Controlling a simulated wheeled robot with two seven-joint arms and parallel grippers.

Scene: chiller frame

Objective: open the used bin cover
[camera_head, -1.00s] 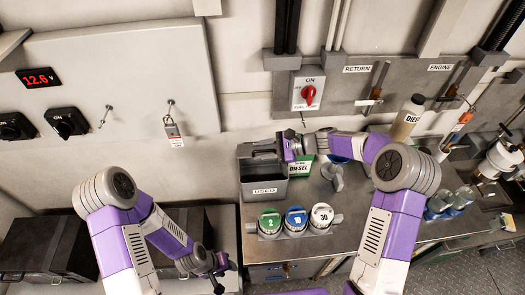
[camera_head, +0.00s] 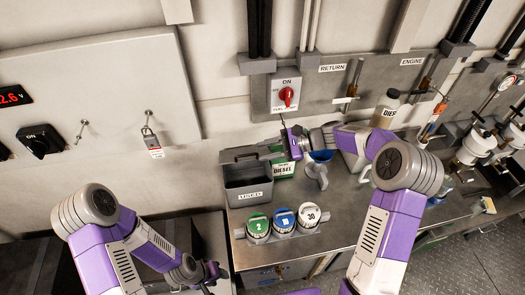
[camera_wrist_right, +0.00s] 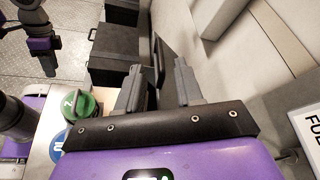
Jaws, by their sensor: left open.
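The grey bin labelled USED (camera_head: 249,197) stands on the metal bench in the head view, its dark inside showing from above. Its grey cover (camera_head: 243,154) stands tilted up along the bin's back edge, so the bin looks open. My right gripper (camera_head: 280,144) is just right of the cover at the bin's back right corner. Whether a finger touches the cover cannot be told. My left gripper (camera_head: 213,272) is low, left of the bench, open and empty.
Three round-lidded containers, green (camera_head: 258,225), blue (camera_head: 284,219) and white (camera_head: 309,215), stand in front of the bin. A red switch (camera_head: 287,95) is on the wall behind.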

